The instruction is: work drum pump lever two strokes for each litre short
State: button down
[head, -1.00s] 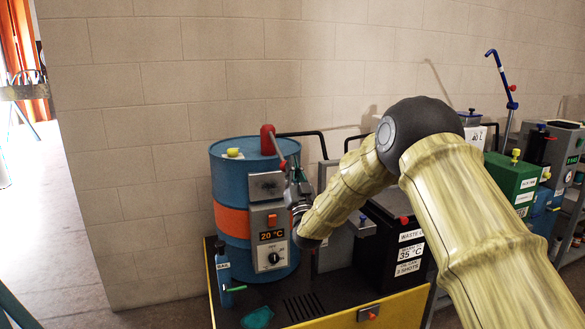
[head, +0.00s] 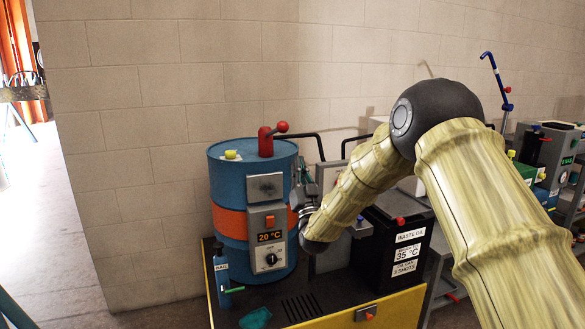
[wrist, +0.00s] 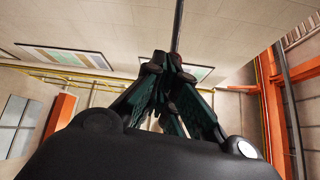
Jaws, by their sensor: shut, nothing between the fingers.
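A blue drum (head: 224,187) with an orange band stands upright on a black-topped cart. A red hand pump (head: 265,141) sits on its lid, and its lever ends in a red knob (head: 282,127). The lever points right and slightly up. My gripper (head: 303,168) is beside the drum's right side, below the knob and apart from it. In the wrist view my gripper (wrist: 168,62) points up, its dark green fingers together with nothing held. A thin dark rod stands above the fingertips there; I cannot tell what it is. Part of my gripper is hidden by the wrist.
A blue bottle (head: 222,275) and a green cloth (head: 255,318) are at the cart's front left. A black waste oil box (head: 385,262) stands right of my wrist, marked 35 °C. Behind is a block wall.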

jog(key=s+f, duration=0.4)
jog(key=f, duration=0.3)
jog(key=shift+d+b, duration=0.25)
jog(key=shift+b, duration=0.15)
jog(key=shift+w+f, duration=0.1)
